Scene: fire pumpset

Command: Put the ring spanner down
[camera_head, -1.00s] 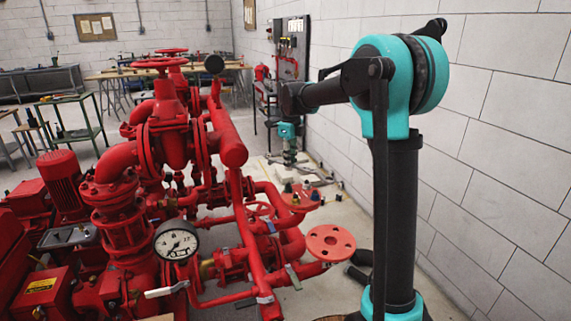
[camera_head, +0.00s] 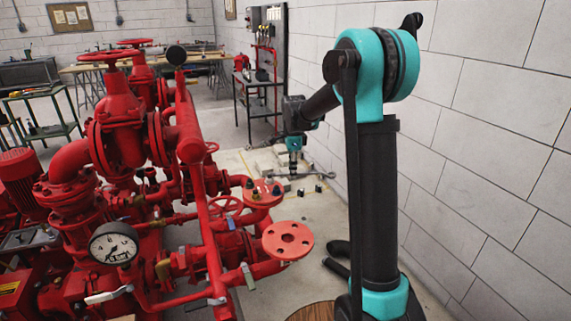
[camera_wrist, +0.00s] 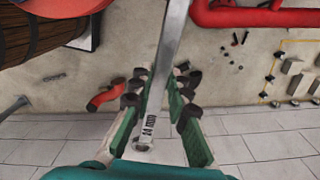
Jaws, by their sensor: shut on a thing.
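My gripper (camera_wrist: 160,98) has green fingers and is shut on the ring spanner (camera_wrist: 165,62), a long grey metal bar between them in the wrist view. One ring end of the spanner shows near the palm, with lettering beside it. The shank runs up past the top edge, so its far end is out of frame. In the head view my gripper (camera_head: 293,166) hangs low beyond the red pump pipework, left of the white wall.
The red pumpset (camera_head: 130,190) fills the left of the head view, with a flanged pipe end (camera_head: 288,241) nearest my arm. Small dark parts (camera_wrist: 227,55) lie scattered on the concrete floor. A red pipe (camera_wrist: 255,14) crosses the wrist view's top right. White block wall stands right.

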